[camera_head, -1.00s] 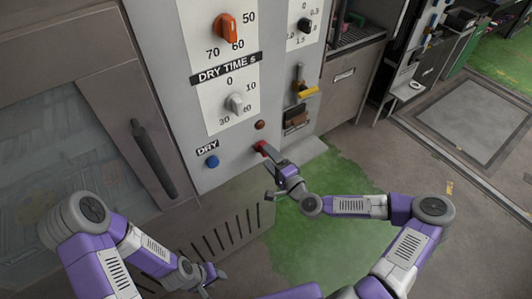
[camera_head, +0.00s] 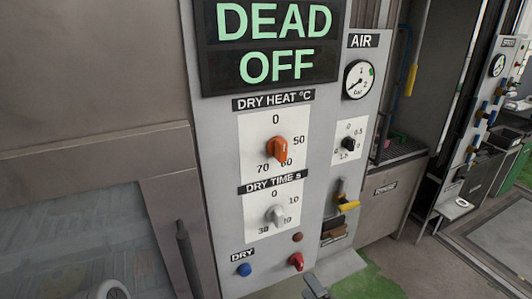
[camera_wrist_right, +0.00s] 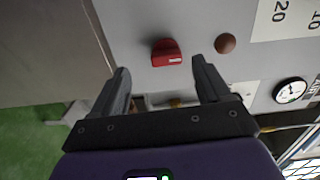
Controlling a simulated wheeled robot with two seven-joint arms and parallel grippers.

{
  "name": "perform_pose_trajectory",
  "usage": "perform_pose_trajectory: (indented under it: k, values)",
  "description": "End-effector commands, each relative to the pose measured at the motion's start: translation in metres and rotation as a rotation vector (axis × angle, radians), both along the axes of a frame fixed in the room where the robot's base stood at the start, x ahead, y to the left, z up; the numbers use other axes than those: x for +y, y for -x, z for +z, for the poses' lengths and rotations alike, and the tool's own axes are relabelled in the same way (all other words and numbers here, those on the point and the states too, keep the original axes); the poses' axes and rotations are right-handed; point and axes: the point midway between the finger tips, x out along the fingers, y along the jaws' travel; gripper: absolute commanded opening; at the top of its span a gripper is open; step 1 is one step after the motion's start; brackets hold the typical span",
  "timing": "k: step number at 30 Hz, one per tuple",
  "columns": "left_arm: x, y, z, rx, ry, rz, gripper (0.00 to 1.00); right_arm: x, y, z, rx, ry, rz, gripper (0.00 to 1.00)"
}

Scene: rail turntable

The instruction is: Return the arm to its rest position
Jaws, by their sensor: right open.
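My right gripper (camera_head: 315,287) shows at the bottom edge of the head view, below and to the right of the red knob (camera_head: 296,262) on the grey control panel (camera_head: 225,225). In the right wrist view its two dark fingers (camera_wrist_right: 160,68) stand wide apart with nothing between them. The red knob (camera_wrist_right: 166,53) is seen beyond the fingertips, apart from them as far as I can tell. The rest of my right arm is out of the head view. At the bottom left only a joint of my left arm shows; its gripper is out of view.
The panel carries a display (camera_head: 270,45) reading DEAD and OFF, an orange heat knob (camera_head: 278,149), a white time knob (camera_head: 276,214), a blue button (camera_head: 244,269), a brown button (camera_head: 297,237) and a yellow-handled lever (camera_head: 347,204). Green floor (camera_head: 372,284) shows at lower right.

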Motion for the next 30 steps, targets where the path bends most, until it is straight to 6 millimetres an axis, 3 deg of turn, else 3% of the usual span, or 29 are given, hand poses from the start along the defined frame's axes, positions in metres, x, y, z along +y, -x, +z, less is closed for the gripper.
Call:
perform_pose_trajectory:
  k: [5,9,12,16,21,30]
  values:
    - [0.0,0.0,0.007,0.0,0.0,0.0,0.43,0.064,0.026,-0.048,0.169,0.113,0.199,0.77]
    - [0.0,0.0,0.013,0.0,0.0,0.0,0.43,0.11,0.073,-0.104,0.355,0.278,0.412,0.77]
    - [0.0,0.0,0.018,0.0,0.0,0.0,0.43,0.124,0.111,-0.137,0.477,0.409,0.548,0.77]
    - [0.0,0.0,0.024,0.0,0.0,0.0,0.43,0.12,0.157,-0.169,0.621,0.585,0.695,0.77]
    - [0.0,0.0,0.029,0.0,0.0,0.0,0.43,0.095,0.195,-0.189,0.762,0.779,0.812,0.77]
    - [0.0,0.0,0.032,0.0,0.0,0.0,0.43,0.07,0.213,-0.195,0.851,0.899,0.862,0.77]
